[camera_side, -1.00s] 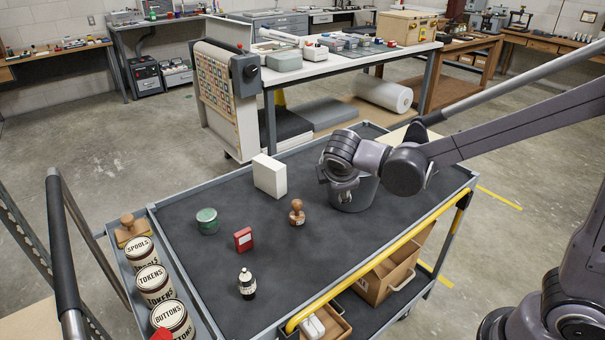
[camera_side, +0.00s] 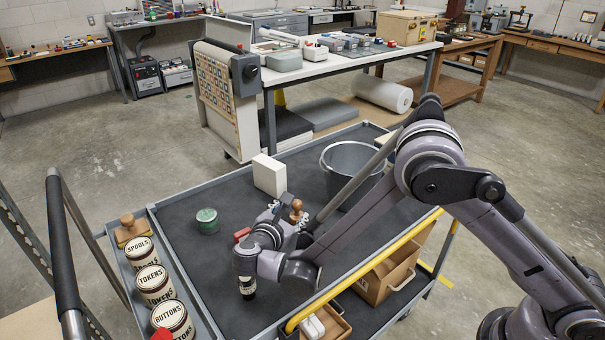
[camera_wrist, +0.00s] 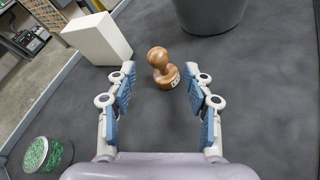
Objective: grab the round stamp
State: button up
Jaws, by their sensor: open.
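The round stamp (camera_wrist: 163,68) is a brown wooden stamp with a ball-shaped knob and a pale label on its base. It stands upright on the dark cart top (camera_side: 185,250). In the side view the stamp (camera_side: 296,210) shows just beyond my gripper (camera_side: 282,212), its lower part partly hidden. In the wrist view my gripper (camera_wrist: 160,105) is open, with blue-padded fingers spread wide and nothing between them. The stamp is ahead of the fingertips, slightly right of the middle, apart from both fingers.
A white block (camera_side: 269,175) stands behind the stamp. A grey bucket (camera_side: 350,160) is at the back right, a green tin (camera_side: 207,220) at left. Labelled cans (camera_side: 155,285) line the left side tray.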

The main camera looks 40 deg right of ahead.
aim_at(294, 208)
jog(key=x, duration=0.6)
jog(key=shift+w+d+f, duration=0.1)
jog(key=shift+w+f, duration=0.2)
grip_shut()
